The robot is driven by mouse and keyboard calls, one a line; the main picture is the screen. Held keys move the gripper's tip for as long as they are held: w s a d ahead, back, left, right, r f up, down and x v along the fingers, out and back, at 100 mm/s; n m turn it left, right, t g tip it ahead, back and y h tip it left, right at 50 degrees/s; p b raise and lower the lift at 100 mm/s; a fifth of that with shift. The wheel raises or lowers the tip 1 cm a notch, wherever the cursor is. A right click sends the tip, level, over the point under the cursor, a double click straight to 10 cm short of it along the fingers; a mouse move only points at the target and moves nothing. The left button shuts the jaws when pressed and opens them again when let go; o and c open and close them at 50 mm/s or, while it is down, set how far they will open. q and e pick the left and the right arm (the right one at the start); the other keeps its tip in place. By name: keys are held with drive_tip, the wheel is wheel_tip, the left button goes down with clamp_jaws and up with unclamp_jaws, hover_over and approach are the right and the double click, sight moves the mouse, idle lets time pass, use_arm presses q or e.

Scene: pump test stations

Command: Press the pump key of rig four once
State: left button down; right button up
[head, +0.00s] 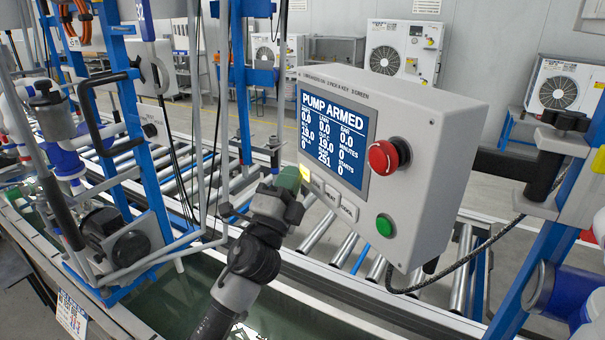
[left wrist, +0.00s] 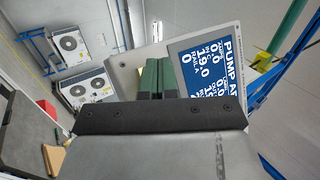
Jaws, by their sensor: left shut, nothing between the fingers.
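The grey control box (head: 430,150) stands on the rig, its screen (head: 337,134) reading "PUMP ARMED". It has a red mushroom button (head: 388,156), a green button (head: 385,225) and a row of small keys (head: 331,196) under the screen. A bright yellow patch (head: 304,173) shows at the left end of that row, partly behind my gripper. My left gripper (head: 289,179) is shut and empty, its green tips at the box's lower left edge; contact cannot be told. In the left wrist view the shut fingers (left wrist: 156,76) cover part of the box face beside the screen (left wrist: 213,70). My right gripper is out of view.
A roller conveyor (head: 330,245) runs behind the box, and a water tank (head: 200,290) lies below. Blue posts, hoses and a pump (head: 120,235) crowd the left. Another blue post (head: 545,255) stands at the right. A black cable hangs under the box.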

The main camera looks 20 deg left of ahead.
use_arm(q)
drive_tip(key=shift+s, duration=0.1)
idle(0.5)
drive_tip(key=shift+s+a, duration=0.45)
drive_tip(key=shift+s, duration=0.15)
drive_tip(key=shift+s, duration=0.1)
drive_tip(key=shift+s+a+p, duration=0.2)
drive_tip(key=shift+s+a, duration=0.6)
drive_tip(key=shift+s, duration=0.15)
drive_tip(key=shift+s+a+p, duration=0.15)
drive_tip(key=shift+s+a, duration=0.6)
drive_tip(key=shift+s, duration=0.2)
drive_tip(key=shift+f+y, duration=0.1)
drive_tip(key=shift+y, duration=0.2)
